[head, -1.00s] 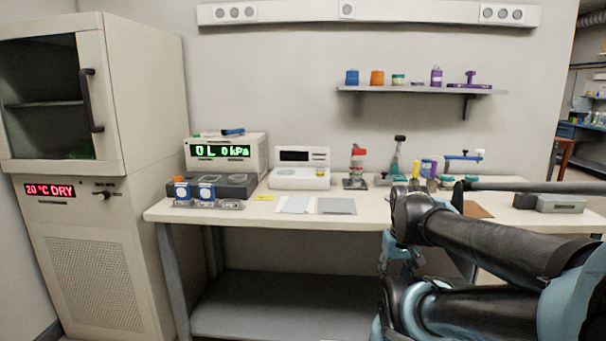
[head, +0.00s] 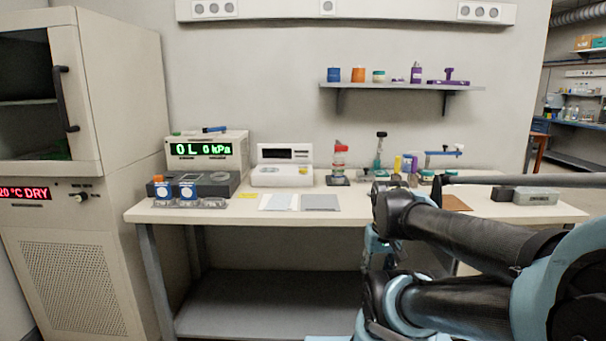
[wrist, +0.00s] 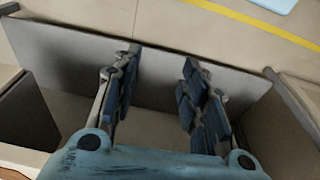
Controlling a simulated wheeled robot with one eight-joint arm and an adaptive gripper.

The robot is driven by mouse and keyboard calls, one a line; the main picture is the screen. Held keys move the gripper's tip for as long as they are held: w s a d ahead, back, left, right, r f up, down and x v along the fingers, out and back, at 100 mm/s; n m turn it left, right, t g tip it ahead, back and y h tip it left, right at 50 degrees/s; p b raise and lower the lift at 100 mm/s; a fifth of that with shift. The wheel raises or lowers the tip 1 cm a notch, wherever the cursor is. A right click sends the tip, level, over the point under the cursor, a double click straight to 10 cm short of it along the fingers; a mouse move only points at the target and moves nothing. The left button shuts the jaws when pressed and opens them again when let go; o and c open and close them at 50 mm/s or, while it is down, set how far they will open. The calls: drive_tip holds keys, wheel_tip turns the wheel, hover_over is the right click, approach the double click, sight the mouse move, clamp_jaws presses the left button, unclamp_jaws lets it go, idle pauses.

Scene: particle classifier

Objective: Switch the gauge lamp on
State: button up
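I cannot pick out a gauge lamp or its switch for certain. A small blue-armed stand with a pale head (head: 443,153) is at the back right of the bench (head: 235,216), too small to identify. In the head view, my arm fills the lower right and my fingers cannot be made out.
A white balance-like instrument (head: 282,167) and a red-topped stand (head: 340,165) are on the bench. A dark block (head: 220,188) sits at the left. A wall shelf (head: 400,86) hangs above. A tall cabinet (head: 120,95) borders the bench's left.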

clamp_jaws()
idle(1.1)
